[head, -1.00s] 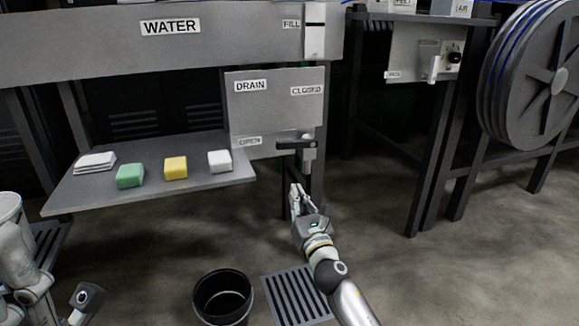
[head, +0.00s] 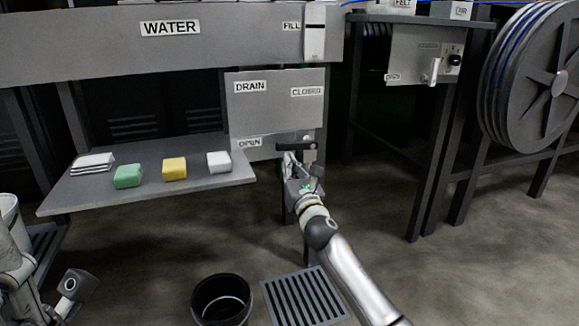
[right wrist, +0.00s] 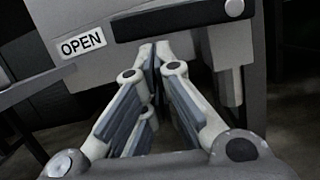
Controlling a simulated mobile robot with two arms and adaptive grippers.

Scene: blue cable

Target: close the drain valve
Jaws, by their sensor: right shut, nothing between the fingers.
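The drain valve has a black lever (head: 292,146) that lies about level on the grey drain panel (head: 275,110), its free end pointing left beside the OPEN label (head: 249,142). The CLOSED label (head: 306,92) is higher up at the right. My right gripper (head: 290,160) is shut and empty, just below the lever. In the right wrist view its fingertips (right wrist: 154,48) are together right under the lever (right wrist: 180,18); I cannot tell whether they touch it. My left arm shows at the lower left, but its gripper is not in view.
A shelf (head: 110,196) at the left holds green, yellow and white blocks and a white stack. A black bucket (head: 222,299) and a floor grate (head: 303,297) are below. A second stand with a panel (head: 420,62) and a cable reel (head: 530,85) are at the right.

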